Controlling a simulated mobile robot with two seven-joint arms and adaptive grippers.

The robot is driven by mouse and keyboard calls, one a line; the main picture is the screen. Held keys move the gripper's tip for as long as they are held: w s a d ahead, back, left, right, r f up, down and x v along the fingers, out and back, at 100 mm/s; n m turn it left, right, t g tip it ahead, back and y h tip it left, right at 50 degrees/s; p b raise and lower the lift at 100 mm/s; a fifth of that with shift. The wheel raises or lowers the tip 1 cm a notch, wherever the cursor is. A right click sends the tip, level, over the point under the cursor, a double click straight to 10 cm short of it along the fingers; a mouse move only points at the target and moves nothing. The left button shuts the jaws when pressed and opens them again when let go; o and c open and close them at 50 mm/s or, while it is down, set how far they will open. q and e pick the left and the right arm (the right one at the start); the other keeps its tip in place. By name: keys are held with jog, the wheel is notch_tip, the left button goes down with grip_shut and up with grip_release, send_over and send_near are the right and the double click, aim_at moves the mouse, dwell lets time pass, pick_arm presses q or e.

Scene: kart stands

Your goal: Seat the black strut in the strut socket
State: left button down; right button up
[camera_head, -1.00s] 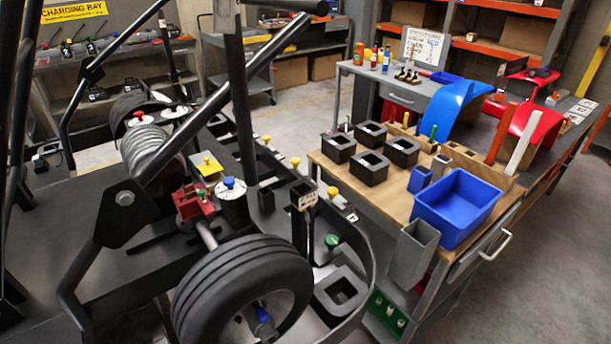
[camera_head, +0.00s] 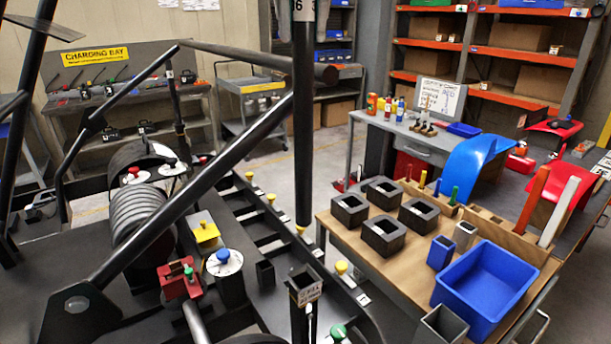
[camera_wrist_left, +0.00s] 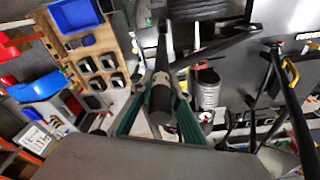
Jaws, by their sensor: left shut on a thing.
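The black strut (camera_head: 303,130) hangs upright in the head view, with a pale label near its top. My left gripper (camera_head: 303,8) is shut on its upper part, mostly cut off by the top edge. In the left wrist view, the strut's round end (camera_wrist_left: 160,98) shows between the green-lined fingers of my left gripper (camera_wrist_left: 160,115). The strut socket (camera_head: 305,283), a dark square tube with a white label, stands on the kart's side. The strut's lower end appears above its opening with a gap between, though depth is hard to judge. My right gripper is not in view.
A slanted black kart tube (camera_head: 195,188) and a horizontal bar (camera_head: 255,59) flank the strut. A wooden-topped table (camera_head: 345,238) with black square blocks and a blue bin (camera_head: 485,290) stands right of the socket. Yellow knobs (camera_head: 341,267) line the kart's side.

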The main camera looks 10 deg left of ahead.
pick_arm(q)
jog(key=b, duration=0.2)
send_over(302, 172)
jog(key=w, duration=0.2)
jog(key=f, duration=0.6)
jog(key=shift+s+a, duration=0.2)
notch_tip(302, 172, down, 4)
jog(key=shift+b, duration=1.1)
notch_tip(302, 172, down, 4)
jog(key=shift+w+f+b, duration=0.1)
jog(key=shift+f+b, duration=0.15)
jog(key=shift+b, duration=0.75)
jog(key=shift+f, duration=0.45)
notch_tip(302, 172, down, 4)
jog(key=shift+r+b, duration=0.25)
jog(key=shift+b, duration=0.55)
jog(key=shift+f, duration=0.35)
jog(key=shift+r, duration=0.1)
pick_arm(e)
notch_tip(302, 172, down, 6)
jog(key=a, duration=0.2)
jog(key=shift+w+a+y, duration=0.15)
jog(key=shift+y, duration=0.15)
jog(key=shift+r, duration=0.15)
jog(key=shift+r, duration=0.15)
